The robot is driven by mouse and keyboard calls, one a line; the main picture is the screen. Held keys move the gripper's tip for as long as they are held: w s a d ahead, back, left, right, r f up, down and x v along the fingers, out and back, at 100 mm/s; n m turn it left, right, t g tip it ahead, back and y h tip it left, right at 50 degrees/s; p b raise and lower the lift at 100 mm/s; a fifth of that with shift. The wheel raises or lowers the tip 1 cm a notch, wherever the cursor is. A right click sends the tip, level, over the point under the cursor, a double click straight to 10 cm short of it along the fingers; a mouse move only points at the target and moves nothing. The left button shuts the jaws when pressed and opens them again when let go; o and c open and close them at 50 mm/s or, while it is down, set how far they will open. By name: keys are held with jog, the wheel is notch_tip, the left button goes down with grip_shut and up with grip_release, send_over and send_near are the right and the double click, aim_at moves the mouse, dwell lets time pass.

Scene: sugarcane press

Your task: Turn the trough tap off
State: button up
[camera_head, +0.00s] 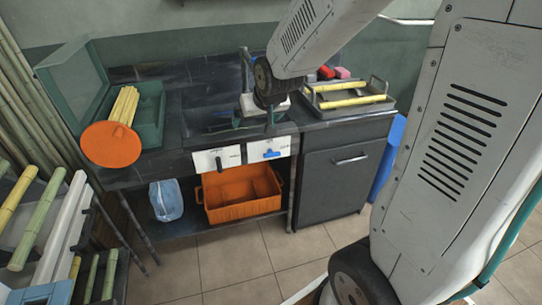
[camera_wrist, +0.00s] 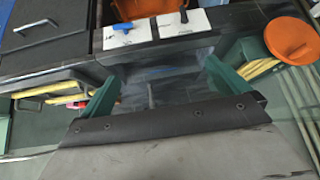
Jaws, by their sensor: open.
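Two white labelled plates are on the counter's front edge. One bears a blue lever (camera_head: 271,154) that lies roughly sideways; it also shows in the wrist view (camera_wrist: 125,27). The other, to its left in the head view, bears a black lever (camera_head: 219,166) that points down; it also shows in the wrist view (camera_wrist: 183,17). The lettering is too small to read, so I cannot tell which is the trough tap. My gripper (camera_wrist: 165,88) is open and empty, its green fingers apart over the dark counter top, behind the plates. It touches neither lever.
An orange crate (camera_head: 240,206) and a clear blue container (camera_head: 166,200) are under the counter. An orange disc (camera_head: 110,144) and a green bin (camera_head: 149,112) of yellow canes stand at left. A metal tray (camera_head: 386,97) with canes is at right, above a dark cabinet (camera_head: 336,181). Tiled floor in front is clear.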

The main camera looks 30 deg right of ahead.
jog(key=w+d+f+m+t, duration=0.1)
jog(key=w+d+f+t, duration=0.3)
jog(key=w+f, duration=0.55)
jog(key=m+t+h, duration=0.2)
jog(key=t, duration=0.1)
send_over(273, 156)
jog(key=s+a, duration=0.2)
jog(key=a, duration=0.2)
notch_tip(273, 156, down, 14)
jog(key=s+d+f+m+t+h, duration=0.1)
jog(key=s+d+f+t+h, duration=0.2)
jog(key=f, duration=0.5)
jog(key=shift+y, duration=0.6)
jog(key=x, duration=0.5)
jog(key=shift+w+a+r, duration=0.2)
jog(key=shift+w, duration=0.3)
jog(key=c, duration=0.9)
